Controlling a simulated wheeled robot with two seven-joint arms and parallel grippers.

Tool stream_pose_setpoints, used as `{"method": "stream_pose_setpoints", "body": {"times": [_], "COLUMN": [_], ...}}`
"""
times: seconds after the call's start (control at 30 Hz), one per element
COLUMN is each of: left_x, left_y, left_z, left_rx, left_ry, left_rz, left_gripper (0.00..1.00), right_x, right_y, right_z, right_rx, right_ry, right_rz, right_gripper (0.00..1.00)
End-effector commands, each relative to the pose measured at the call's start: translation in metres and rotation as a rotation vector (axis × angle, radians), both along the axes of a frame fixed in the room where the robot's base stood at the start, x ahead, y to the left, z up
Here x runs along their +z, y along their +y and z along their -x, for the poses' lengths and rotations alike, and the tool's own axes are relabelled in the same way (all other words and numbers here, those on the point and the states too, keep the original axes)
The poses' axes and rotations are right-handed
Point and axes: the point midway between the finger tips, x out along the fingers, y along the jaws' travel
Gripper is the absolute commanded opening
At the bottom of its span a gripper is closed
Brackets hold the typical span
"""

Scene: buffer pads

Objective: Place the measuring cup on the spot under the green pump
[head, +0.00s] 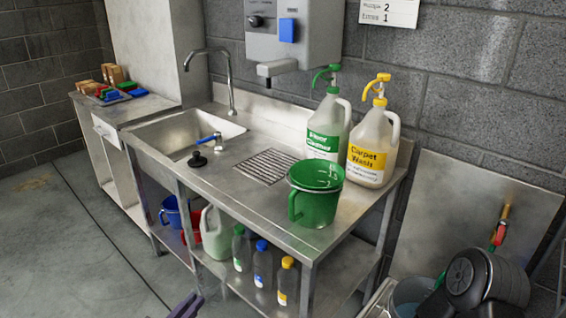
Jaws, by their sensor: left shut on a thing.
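The green measuring cup (316,195) stands upright on the steel counter (245,200), near its front right corner, with its handle to the left. Behind it stands a white jug with a green label (325,145), topped by the green pump (325,77). The pump's spout points left and down; the cup is in front of this jug. My left gripper (185,305) shows only as a small dark purple tip at the bottom edge, well apart from the cup. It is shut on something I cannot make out. My right gripper is not in view.
A jug with a yellow pump (370,145) stands right of the green-pump jug. A drain grate (265,166) and a sink (185,132) lie to the left. Bottles (262,270) and buckets (170,211) fill the lower shelf.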

Motion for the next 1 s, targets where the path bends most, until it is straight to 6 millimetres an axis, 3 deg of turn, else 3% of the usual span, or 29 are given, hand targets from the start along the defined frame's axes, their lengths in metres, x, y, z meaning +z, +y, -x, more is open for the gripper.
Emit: {"method": "stream_pose_setpoints", "body": {"times": [0.4,0.63,0.77,1.0], "left_x": [-0.003,0.005,0.016,0.040], "left_y": [0.064,0.083,0.073,0.016], "left_z": [-0.039,-0.072,-0.095,-0.118], "left_rx": [0.286,0.457,0.536,0.502], "left_ry": [-0.001,-0.004,-0.006,-0.004], "left_rz": [0.004,0.004,0.005,0.003], "left_gripper": [0.00,0.00,0.00,0.00], "right_x": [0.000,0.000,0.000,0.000], "right_y": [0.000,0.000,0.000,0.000], "right_z": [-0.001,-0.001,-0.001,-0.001], "right_rx": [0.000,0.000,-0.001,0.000], "right_ry": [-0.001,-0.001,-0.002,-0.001], "right_rz": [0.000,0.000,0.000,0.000], "right_gripper": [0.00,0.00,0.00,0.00]}}
